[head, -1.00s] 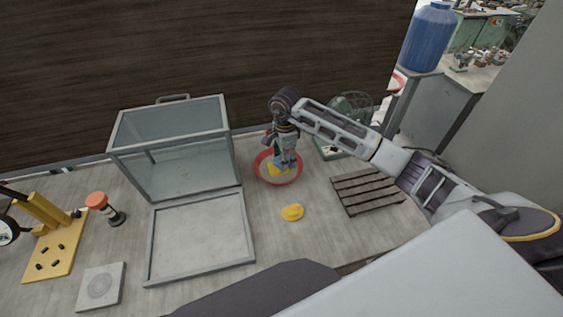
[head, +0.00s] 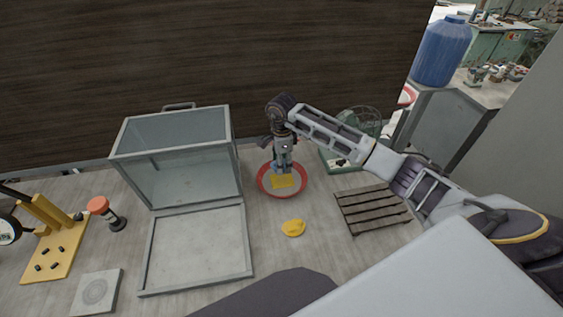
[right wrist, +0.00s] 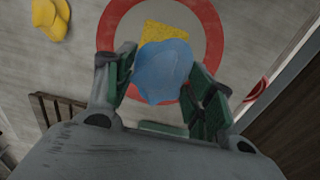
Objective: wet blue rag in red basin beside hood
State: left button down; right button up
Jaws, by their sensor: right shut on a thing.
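The red basin (head: 301,190) stands on the table to the right of the glass hood (head: 180,160); its inside looks pale. A yellow sponge-like piece (head: 283,182) shows within its rim, and also in the right wrist view (right wrist: 163,31). My right gripper (head: 282,168) points down over the basin. In the right wrist view it (right wrist: 160,85) is shut on the bunched blue rag (right wrist: 163,72), which covers part of the basin (right wrist: 213,30). The rag's height above the basin bottom I cannot tell. My left gripper is not in view.
A yellow lump (head: 293,228) lies in front of the basin. A framed panel (head: 195,247) lies before the hood. A dark wall closes the back.

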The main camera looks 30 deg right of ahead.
aim_at(282, 180)
jog(key=shift+d, duration=0.1)
jog(key=shift+f, duration=0.2)
dwell(0.4)
jog(key=shift+f+b, duration=0.6)
jog(key=shift+f, duration=0.45)
jog(key=shift+f+b, duration=0.85)
jog(key=shift+f, duration=0.9)
jog(key=shift+s+f+b, duration=0.1)
jog(key=shift+f+b, duration=0.45)
jog(key=shift+f, duration=0.1)
dwell(1.7)
jog(key=shift+r+p, duration=1.75)
jog(key=shift+r, duration=1.85)
